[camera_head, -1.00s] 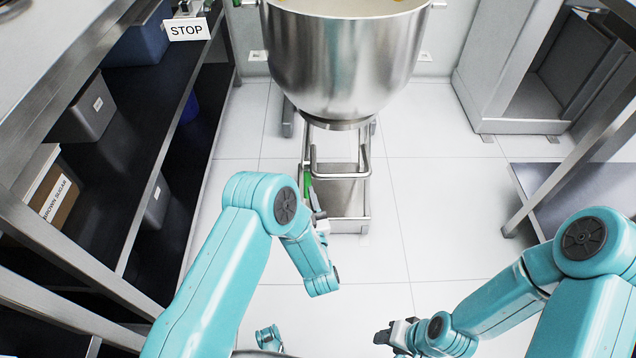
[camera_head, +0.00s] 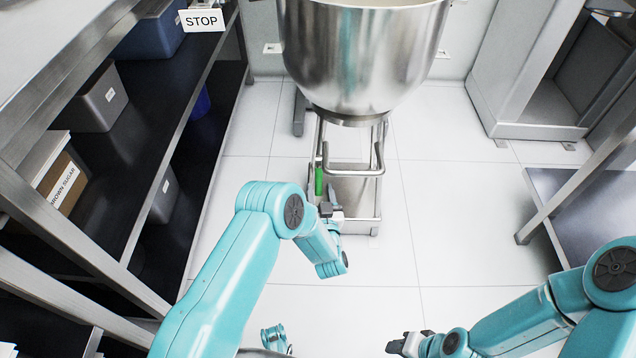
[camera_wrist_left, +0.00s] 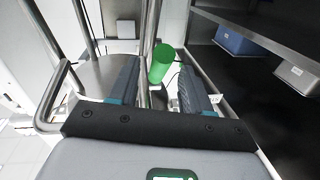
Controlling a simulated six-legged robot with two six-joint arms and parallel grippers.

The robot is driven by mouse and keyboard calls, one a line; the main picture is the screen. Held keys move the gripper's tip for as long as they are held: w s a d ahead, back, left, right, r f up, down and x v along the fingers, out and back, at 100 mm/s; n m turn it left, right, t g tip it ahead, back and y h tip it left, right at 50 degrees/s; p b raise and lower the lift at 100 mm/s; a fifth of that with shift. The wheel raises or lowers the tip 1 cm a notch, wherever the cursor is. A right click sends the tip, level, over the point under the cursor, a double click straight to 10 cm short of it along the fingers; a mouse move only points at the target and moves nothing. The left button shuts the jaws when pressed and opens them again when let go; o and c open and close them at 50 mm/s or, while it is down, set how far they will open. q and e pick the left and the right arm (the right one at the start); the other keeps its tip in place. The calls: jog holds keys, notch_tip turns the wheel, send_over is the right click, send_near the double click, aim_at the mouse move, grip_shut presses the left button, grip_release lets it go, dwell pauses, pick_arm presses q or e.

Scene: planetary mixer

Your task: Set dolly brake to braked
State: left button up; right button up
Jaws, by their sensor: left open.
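The dolly (camera_head: 352,195) is a steel frame under the large steel mixing bowl (camera_head: 362,60), with a bent tube handle at its near side. A green brake grip (camera_head: 319,181) stands at the dolly's left side. In the left wrist view the green grip (camera_wrist_left: 160,63) appears between and beyond the two fingers. My left gripper (camera_head: 332,208) is open and close to the grip, on its near right side in the head view; contact cannot be told. My right gripper (camera_head: 408,343) is low at the bottom, away from the dolly; its fingers are too small to judge.
A steel rack with dark shelves (camera_head: 150,140) holding bins and a brown sugar box (camera_head: 62,185) lines the left. A grey cabinet (camera_head: 530,110) and a steel table (camera_head: 560,200) stand at right. The tiled floor (camera_head: 440,200) between is clear.

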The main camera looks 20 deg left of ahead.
aim_at(317, 179)
pick_arm(q)
jog(key=b+x, duration=0.1)
jog(key=x, duration=0.4)
grip_shut()
jog(key=shift+s+r+g+p, duration=0.2)
jog(key=shift+g+p, duration=0.1)
jog(key=shift+p, duration=0.2)
jog(key=g+p, duration=0.1)
jog(key=p, duration=0.1)
jog(key=s+r+g+h+p, duration=0.1)
jog(key=g+p, duration=0.1)
jog(key=p, duration=0.1)
jog(key=shift+s+d+r+m+h+p, duration=0.15)
jog(key=shift+d+r+m+h+p, duration=0.1)
jog(key=shift+m+h+p, duration=0.05)
jog(key=shift+s+d+r+g+h+p, duration=0.1)
jog(key=shift+s+g+h+p, duration=0.1)
jog(key=shift+g+p, duration=0.4)
jog(key=shift+s+g+h+p, duration=0.15)
jog(key=shift+g+h+p, duration=0.05)
jog(key=shift+g+p, duration=0.4)
grip_release()
